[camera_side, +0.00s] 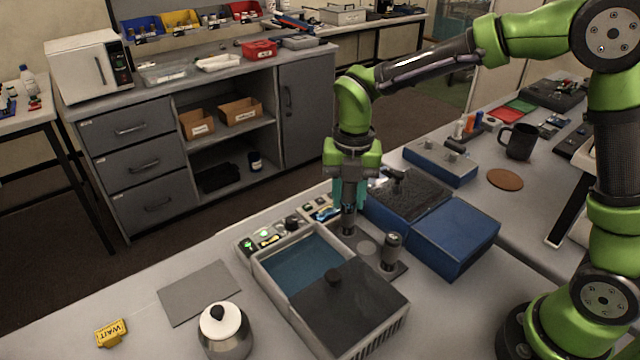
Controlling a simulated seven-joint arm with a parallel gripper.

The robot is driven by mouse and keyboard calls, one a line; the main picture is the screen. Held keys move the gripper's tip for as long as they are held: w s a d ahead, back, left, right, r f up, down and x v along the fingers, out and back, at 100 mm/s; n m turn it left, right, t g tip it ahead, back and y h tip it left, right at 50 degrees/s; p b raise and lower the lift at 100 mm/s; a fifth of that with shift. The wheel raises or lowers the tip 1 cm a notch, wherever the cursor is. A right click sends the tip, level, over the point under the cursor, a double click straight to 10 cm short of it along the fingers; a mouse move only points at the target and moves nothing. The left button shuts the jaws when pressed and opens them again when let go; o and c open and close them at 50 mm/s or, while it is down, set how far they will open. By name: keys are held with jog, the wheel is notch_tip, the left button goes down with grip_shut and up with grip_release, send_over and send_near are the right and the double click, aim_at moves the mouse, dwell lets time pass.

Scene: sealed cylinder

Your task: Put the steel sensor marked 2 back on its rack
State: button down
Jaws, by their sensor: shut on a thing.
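My gripper (348,204) points down and is shut on a dark steel cylinder, a sensor (347,222). The sensor is upright, at the far left end of the dark rack plate (399,271); I cannot tell whether its bottom touches the plate. Any number on it is too small to read. A second steel sensor (391,252) stands upright at the near right end of the rack. A pale round spot (366,248) on the rack between the two is bare.
Left of the rack is a grey bath (262,277) of blue liquid, partly covered by a black knobbed lid (350,310). A control panel (262,240) lies behind it. Blue boxes (455,235) stand close on the right. A steel pot (225,335) and yellow WAIT tag (111,333) are front left.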

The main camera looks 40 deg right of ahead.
jog(key=s+d+n, duration=0.1)
jog(key=s+d, duration=0.2)
jog(key=d, duration=0.1)
send_over(367, 249)
jog(key=shift+n, duration=0.3)
notch_tip(367, 249, down, 6)
jog(key=shift+f, duration=2.5)
jog(key=shift+f, duration=0.1)
jog(key=c, duration=0.8)
grip_release()
